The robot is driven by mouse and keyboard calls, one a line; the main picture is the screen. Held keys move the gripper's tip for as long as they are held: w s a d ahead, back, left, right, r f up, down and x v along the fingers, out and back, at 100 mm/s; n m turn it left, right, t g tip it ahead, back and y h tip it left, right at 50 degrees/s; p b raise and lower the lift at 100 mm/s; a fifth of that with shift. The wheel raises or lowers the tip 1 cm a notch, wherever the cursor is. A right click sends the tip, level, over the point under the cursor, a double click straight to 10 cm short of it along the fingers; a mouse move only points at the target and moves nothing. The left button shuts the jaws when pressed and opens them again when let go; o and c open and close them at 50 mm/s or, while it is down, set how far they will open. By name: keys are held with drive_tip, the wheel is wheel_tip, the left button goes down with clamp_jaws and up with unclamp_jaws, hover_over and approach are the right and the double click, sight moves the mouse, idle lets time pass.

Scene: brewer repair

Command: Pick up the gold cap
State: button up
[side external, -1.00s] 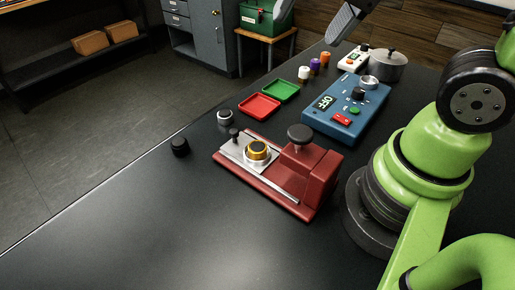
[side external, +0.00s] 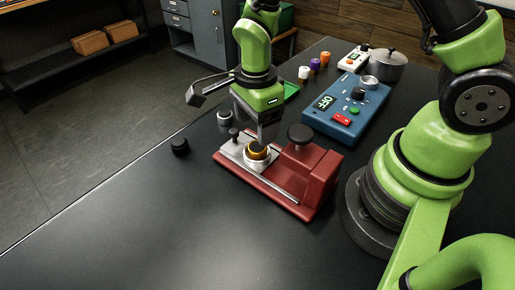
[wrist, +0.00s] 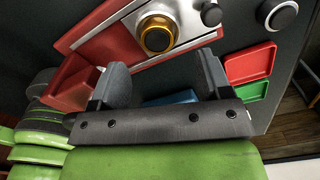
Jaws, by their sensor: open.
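The gold cap (side external: 250,158), a gold ring with a black middle, sits on the silver plate (side external: 232,150) of the red fixture (side external: 318,178). It also shows in the wrist view (wrist: 141,38), beyond the fingertips and roughly between their lines. My gripper (side external: 267,138) points down just above and behind the cap, partly overlapping it in the side view. In the wrist view my gripper (wrist: 164,70) has its two fingers wide apart with nothing between them. Whether a finger touches the cap cannot be told.
A black knob (side external: 234,133) stands on the plate near the cap, and a larger dark knob (side external: 301,134) tops the fixture. A black cap (side external: 180,146) and a silver-black cap (side external: 224,117) lie left. A blue control box (side external: 368,103) stands behind. The front table is clear.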

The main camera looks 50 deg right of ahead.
sight(258, 150)
drive_tip(key=shift+s+f, duration=0.2)
drive_tip(key=shift+f, duration=2.55)
drive_tip(key=c, duration=1.1)
drive_tip(key=shift+c, duration=0.2)
drive_tip(key=shift+r, duration=0.1)
